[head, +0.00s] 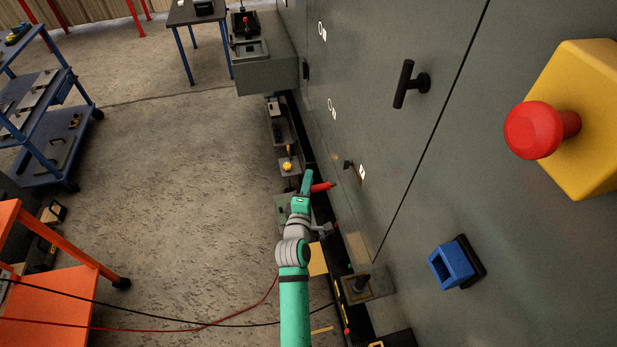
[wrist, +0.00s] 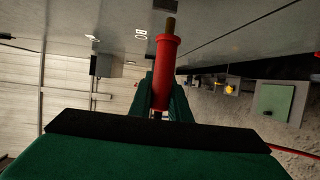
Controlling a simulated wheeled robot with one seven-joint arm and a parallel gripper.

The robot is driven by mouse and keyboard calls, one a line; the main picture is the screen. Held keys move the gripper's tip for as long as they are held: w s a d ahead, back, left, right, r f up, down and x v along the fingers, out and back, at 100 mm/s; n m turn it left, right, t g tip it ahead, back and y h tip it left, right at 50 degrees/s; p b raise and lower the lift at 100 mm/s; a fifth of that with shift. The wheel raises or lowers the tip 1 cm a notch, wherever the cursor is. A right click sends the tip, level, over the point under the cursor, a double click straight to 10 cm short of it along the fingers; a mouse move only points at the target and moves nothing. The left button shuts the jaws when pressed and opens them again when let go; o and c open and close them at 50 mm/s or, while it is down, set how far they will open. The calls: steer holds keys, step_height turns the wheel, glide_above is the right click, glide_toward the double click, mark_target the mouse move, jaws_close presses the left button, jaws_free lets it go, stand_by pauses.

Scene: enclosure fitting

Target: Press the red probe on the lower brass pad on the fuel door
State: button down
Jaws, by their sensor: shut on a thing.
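My gripper (head: 307,184) is shut on the red probe (head: 322,187), which sticks out to the right toward the grey cabinet wall. In the wrist view the red probe (wrist: 165,72) stands between the fingers (wrist: 160,98), with its brownish metal tip pointing away from the gripper. The tip appears close to the grey panel face (wrist: 225,20); I cannot tell whether it touches. A white label (head: 361,172) and a small dark knob are on the panel just above the probe. I cannot make out the brass pads or tell which panel is the fuel door.
A dark ledge with several small fittings, among them a yellow one (head: 287,165), runs along the cabinet foot. A black handle (head: 405,84), blue socket (head: 452,263) and red button (head: 533,130) jut from the cabinet. Cables cross the floor.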

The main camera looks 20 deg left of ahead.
steer(key=w+d, duration=0.3)
steer(key=d, duration=0.3)
steer(key=shift+w+d, duration=0.2)
steer(key=shift+w, duration=0.1)
steer(key=shift+d, duration=0.2)
stand_by(1.7)
steer(key=s+a, duration=0.3)
steer(key=a, duration=0.3)
steer(key=shift+s, duration=0.4)
stand_by(0.4)
stand_by(1.6)
